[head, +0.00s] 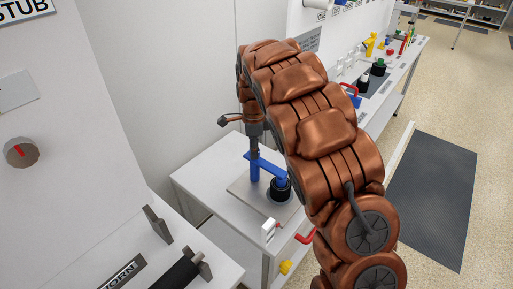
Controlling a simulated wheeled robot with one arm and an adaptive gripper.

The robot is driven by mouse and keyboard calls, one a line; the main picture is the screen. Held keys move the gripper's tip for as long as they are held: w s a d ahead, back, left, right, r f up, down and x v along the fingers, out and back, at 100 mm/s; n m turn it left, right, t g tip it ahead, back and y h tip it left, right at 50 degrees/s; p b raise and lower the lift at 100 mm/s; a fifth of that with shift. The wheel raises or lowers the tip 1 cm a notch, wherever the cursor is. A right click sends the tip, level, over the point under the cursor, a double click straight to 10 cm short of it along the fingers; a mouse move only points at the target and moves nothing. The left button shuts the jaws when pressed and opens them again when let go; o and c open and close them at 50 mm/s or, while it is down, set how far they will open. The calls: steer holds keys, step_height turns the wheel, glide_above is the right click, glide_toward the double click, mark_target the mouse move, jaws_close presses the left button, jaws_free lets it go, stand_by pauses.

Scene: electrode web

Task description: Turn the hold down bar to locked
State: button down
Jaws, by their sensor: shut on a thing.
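The blue hold down bar (270,168) sits at the top of a blue upright post (254,174) on a grey plate (240,190). The bar reaches toward the right, over a black round piece (280,192). My gripper (255,152) comes down from above and is shut on the bar near the post. My copper arm arches over from the right. The fingertips are small and partly hidden, so the exact grip is hard to see.
The plate lies on a white table (208,178). A small white block (268,229), a red handle (305,237) and a yellow piece (286,267) are at its front. A white cabinet with a red-marked knob (21,152) is at left. A dark mat (434,195) lies right.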

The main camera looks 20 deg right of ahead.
steer(key=c, duration=0.7)
jaws_free()
steer(key=shift+c, duration=0.2)
steer(key=shift+r, duration=0.1)
step_height(320, 180, up, 12)
